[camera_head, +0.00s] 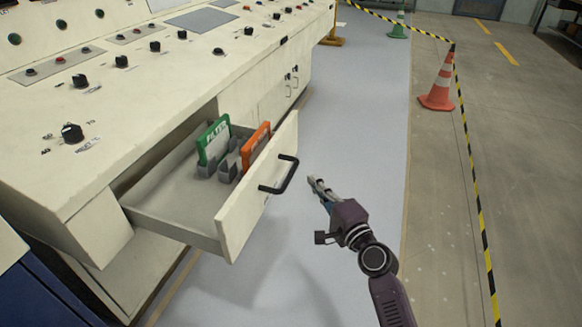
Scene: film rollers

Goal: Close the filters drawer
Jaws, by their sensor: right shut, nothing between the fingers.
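The filters drawer (232,219) is pulled out of the cream control console (107,144). Its front panel carries a black handle (281,175). Inside stand a green filter (214,141) and an orange filter (254,149) in grey holders. My right gripper (314,183) is shut and empty. In the picture it is just right of the handle, in front of the drawer's front panel, with a gap between them. My left gripper is out of view.
Closed cabinet doors (281,89) lie further along the console. An orange cone (438,84), a green cone (398,27) and yellow-black tape (472,165) stand to the right. The blue-grey floor (365,130) in front of the drawer is clear.

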